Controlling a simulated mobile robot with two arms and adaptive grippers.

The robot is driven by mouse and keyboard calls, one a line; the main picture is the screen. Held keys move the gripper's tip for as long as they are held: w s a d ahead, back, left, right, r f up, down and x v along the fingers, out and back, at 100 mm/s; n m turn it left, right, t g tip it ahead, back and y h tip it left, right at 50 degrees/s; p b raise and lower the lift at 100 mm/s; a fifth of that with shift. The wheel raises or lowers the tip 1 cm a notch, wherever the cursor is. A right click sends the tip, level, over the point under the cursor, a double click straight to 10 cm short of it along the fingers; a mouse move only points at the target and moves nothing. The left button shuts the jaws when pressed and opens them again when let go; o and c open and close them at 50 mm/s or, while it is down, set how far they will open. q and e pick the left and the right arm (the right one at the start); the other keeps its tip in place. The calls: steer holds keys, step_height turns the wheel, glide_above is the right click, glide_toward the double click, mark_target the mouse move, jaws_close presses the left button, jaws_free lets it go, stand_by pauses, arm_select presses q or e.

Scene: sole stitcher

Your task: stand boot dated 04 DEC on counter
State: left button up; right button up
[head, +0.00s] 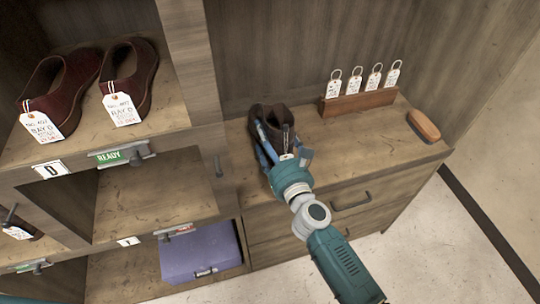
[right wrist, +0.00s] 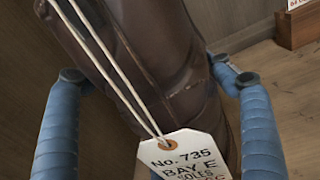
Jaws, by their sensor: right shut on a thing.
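A dark brown boot (head: 267,113) is at the left part of the wooden counter (head: 360,153), near the back wall. In the right wrist view the boot (right wrist: 170,65) fills the middle, between the blue fingers. My right gripper (head: 275,145) is shut on the boot. A white tag (right wrist: 185,157) hangs on a string from the boot and reads "No. 735 BAY E SOLES"; its lower part is cut off and no date shows. I cannot tell whether the sole touches the counter.
A wooden rack (head: 358,101) with several tagged rings stands at the counter's back. A brown brush-like block (head: 423,126) lies at its right end. Shelves at left hold maroon shoes (head: 131,78) and a purple box (head: 200,252). The counter's middle is clear.

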steer(key=shift+f+b, duration=1.75)
steer(key=shift+f, duration=0.5)
steer(key=shift+f, duration=0.15)
steer(key=o, duration=1.8)
steer(key=shift+f, duration=0.1)
steer(key=shift+s, duration=0.1)
steer(key=v, duration=1)
steer(key=shift+s+d, duration=0.15)
steer(key=shift+s, duration=0.2)
steer(key=shift+s+d+b, duration=0.25)
steer(key=shift+s+b, duration=0.05)
steer(key=shift+s, duration=0.25)
